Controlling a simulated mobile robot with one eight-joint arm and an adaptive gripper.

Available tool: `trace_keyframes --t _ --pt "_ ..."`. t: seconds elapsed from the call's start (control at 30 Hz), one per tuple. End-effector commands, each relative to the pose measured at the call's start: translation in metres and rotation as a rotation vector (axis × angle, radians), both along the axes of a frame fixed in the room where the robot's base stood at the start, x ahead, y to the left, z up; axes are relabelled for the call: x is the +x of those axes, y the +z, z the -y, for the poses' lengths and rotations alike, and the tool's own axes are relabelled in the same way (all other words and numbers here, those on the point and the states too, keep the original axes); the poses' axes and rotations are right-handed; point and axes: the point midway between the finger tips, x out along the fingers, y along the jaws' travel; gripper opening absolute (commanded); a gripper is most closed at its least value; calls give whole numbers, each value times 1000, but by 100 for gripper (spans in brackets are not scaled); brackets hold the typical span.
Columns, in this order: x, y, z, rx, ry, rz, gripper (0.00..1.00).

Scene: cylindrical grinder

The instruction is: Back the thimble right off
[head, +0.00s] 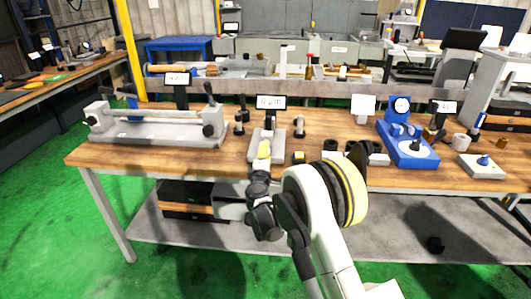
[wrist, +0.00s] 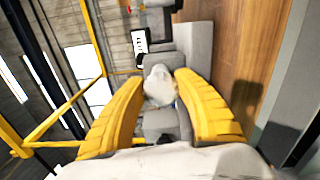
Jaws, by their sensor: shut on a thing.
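My gripper (wrist: 160,84) shows in the wrist view as two yellow fingers closed on a pale grey, rounded piece, which I take to be the thimble (wrist: 158,90). The fingertips sit on either side of it. In the head view my gripper (head: 264,152) is at the front end of a grey bench fixture (head: 268,138), and my arm comes up from below. The thimble is hidden there by the gripper. A small readout (head: 271,102) stands behind the fixture; its digits are too small to read for certain. The readout also shows in the wrist view (wrist: 140,42).
A long grey bench instrument (head: 155,132) stands to the left on the wooden bench (head: 95,157). Dark posts stand close on both sides of the fixture. Dark rings, a blue dial-gauge stand (head: 408,146) and a grey block (head: 482,166) are to the right.

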Motion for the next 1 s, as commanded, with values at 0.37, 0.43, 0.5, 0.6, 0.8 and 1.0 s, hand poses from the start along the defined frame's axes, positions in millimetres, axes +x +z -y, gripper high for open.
trace_keyframes --t 0.37,0.43,0.5,0.6,0.8,1.0 --pt "0 2 0 -358 -1 -12 7" --pt "1 2 0 -424 -1 -14 7" --pt "1 3 0 -488 -1 -16 7" --pt "1 3 0 -577 -1 -20 7" --pt "1 4 -1 -730 -1 -25 7" --pt "1 4 -1 -837 -1 -28 7"
